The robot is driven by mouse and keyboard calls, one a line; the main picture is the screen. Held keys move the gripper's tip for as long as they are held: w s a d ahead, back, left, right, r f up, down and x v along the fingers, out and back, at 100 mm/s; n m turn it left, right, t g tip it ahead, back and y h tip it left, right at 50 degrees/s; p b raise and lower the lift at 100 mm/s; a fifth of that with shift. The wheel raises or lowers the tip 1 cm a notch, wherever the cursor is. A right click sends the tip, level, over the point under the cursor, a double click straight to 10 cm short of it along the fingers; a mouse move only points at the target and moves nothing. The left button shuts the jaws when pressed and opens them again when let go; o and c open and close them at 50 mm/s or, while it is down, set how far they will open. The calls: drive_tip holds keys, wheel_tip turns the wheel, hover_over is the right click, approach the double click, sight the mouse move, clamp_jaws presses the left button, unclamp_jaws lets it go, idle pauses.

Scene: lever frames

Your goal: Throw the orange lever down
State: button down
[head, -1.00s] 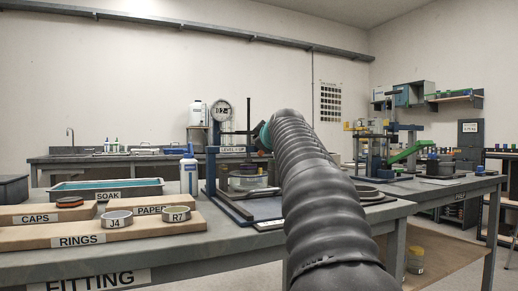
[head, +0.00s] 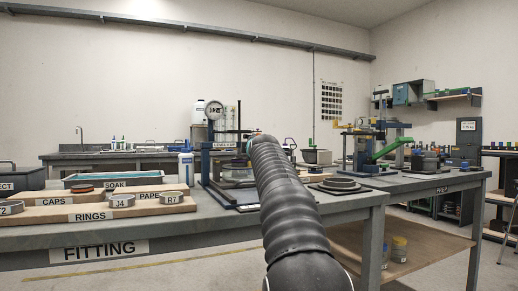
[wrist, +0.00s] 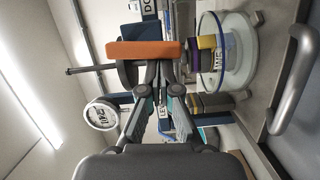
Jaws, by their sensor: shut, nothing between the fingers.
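The orange lever (wrist: 145,49) shows in the wrist view as a short thick bar, just beyond my fingertips. My gripper (wrist: 159,72) is shut with nothing between its fingers, its tips close to the lever's near edge. I cannot tell whether they touch it. In the head view my black, ribbed arm reaches towards the bench stand with a round dial (head: 214,110). The arm hides my gripper and the lever there. The dial also shows at the left in the wrist view (wrist: 102,114), which is turned on its side.
A clear round vessel (wrist: 226,55) stands right of the lever in the wrist view. Floor shows in front of the bench.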

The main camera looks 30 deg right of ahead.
drive_tip(key=shift+d, duration=0.2)
idle(0.5)
drive_tip(key=s+a+b, duration=0.1)
drive_tip(key=s+a, duration=0.6)
drive_tip(key=s, duration=0.2)
drive_tip(key=shift+a, duration=0.2)
idle(0.7)
